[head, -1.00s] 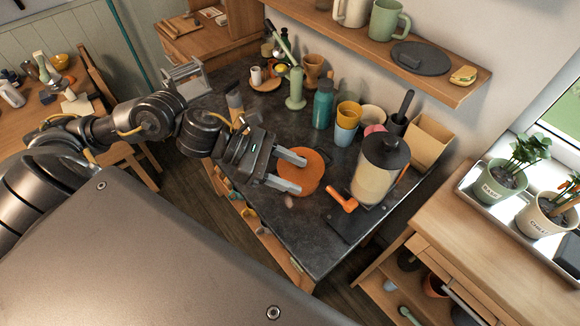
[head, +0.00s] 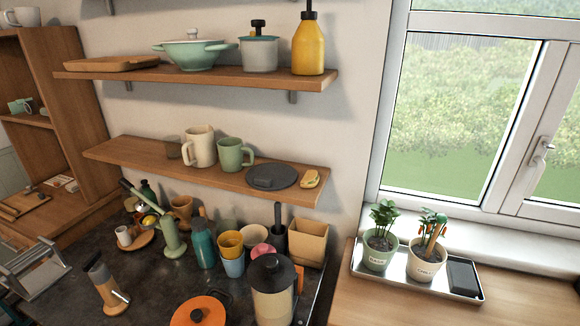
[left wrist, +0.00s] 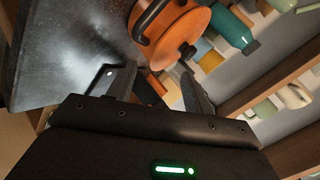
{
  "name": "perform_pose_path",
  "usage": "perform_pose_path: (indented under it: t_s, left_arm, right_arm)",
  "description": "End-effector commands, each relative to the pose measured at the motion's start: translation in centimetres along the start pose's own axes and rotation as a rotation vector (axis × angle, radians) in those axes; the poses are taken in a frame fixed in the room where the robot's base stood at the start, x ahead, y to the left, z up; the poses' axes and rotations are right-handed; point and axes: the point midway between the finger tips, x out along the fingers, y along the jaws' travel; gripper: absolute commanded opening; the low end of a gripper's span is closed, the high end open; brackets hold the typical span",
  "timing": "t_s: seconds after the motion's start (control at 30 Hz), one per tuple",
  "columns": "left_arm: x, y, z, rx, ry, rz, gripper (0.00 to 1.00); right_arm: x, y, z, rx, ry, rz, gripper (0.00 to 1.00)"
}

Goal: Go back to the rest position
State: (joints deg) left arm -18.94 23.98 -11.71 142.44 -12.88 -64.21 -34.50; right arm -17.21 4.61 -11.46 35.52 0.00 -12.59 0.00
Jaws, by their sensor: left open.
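My left gripper (left wrist: 158,88) shows only in the left wrist view. Its two fingers are apart, and nothing appears gripped between them. An orange round pot or lid (left wrist: 180,32) with dark handles lies just beyond the fingertips, over the dark countertop (left wrist: 70,50). Another orange piece shows behind and between the fingers, partly hidden by them. In the head view the orange lid (head: 200,313) is cut by the bottom edge. Neither of my grippers shows in the head view, and my right gripper is in no view.
The dark counter (head: 150,290) holds a cream canister (head: 273,298), a teal bottle (head: 202,245), stacked cups (head: 231,248) and a green lamp-like item (head: 170,235). Two wall shelves hang above. A tray (head: 462,294) with potted plants stands right on a wooden surface by the window.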

Motion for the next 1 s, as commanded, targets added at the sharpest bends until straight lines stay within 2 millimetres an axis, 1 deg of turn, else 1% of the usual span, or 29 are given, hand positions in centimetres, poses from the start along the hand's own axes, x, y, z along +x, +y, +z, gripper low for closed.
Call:
perform_pose_path:
  t_s: [0.03, 0.1, 0.17, 0.2, 0.37, 0.4, 0.47, 0.5, 0.57, 0.67, 0.77, 0.8, 0.87, 0.9, 0.97, 1.0]
  left_arm:
    - [-0.4, 2.6, 1.4, -0.212, -0.087, 0.065, 0.51]
    - [-1.1, 5.5, 2.9, -0.449, -0.198, 0.131, 0.51]
    - [-1.9, 7.8, 3.9, -0.62, -0.287, 0.176, 0.51]
    - [-2.5, 9.3, 4.3, -0.724, -0.344, 0.203, 0.51]
    - [-5.2, 15.0, 5.5, -1.095, -0.573, 0.292, 0.51]
    - [-5.1, 16.1, 5.8, -1.148, -0.613, 0.304, 0.51]
    - [-2.9, 17.3, 6.6, -1.128, -0.612, 0.307, 0.51]
    - [-1.8, 18.2, 7.1, -1.125, -0.614, 0.311, 0.51]
    - [-0.1, 19.7, 7.8, -1.121, -0.62, 0.318, 0.51]
    - [2.7, 22.6, 9.2, -1.116, -0.632, 0.329, 0.51]
    - [5.5, 26.2, 10.9, -1.11, -0.647, 0.342, 0.51]
    - [6.7, 28.0, 11.7, -1.107, -0.652, 0.349, 0.51]
    - [8.2, 31.0, 12.9, -1.103, -0.662, 0.36, 0.51]
    - [9.2, 33.1, 13.8, -1.101, -0.669, 0.367, 0.51]
    - [10.2, 36.3, 15.2, -1.097, -0.681, 0.379, 0.51]
    - [10.7, 38.5, 16.1, -1.094, -0.688, 0.386, 0.51]
  right_arm:
    - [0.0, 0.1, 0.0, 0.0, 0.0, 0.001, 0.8]
    - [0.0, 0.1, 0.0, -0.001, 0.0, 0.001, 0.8]
    - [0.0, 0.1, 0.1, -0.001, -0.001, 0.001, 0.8]
    - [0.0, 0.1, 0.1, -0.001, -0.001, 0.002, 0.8]
    - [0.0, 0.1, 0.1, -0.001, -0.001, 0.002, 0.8]
    - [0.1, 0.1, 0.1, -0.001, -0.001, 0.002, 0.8]
    - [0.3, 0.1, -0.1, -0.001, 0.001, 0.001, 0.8]
    - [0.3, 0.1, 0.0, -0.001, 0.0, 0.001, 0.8]
    - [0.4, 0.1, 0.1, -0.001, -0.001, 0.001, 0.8]
    - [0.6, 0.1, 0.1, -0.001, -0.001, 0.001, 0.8]
    - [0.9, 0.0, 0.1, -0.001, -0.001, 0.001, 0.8]
    - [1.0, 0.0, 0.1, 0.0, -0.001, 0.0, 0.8]
    - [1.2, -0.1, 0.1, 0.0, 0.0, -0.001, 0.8]
    - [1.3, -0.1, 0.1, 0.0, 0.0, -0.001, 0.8]
    - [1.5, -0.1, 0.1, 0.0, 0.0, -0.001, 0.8]
    - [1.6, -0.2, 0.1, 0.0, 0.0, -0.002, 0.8]
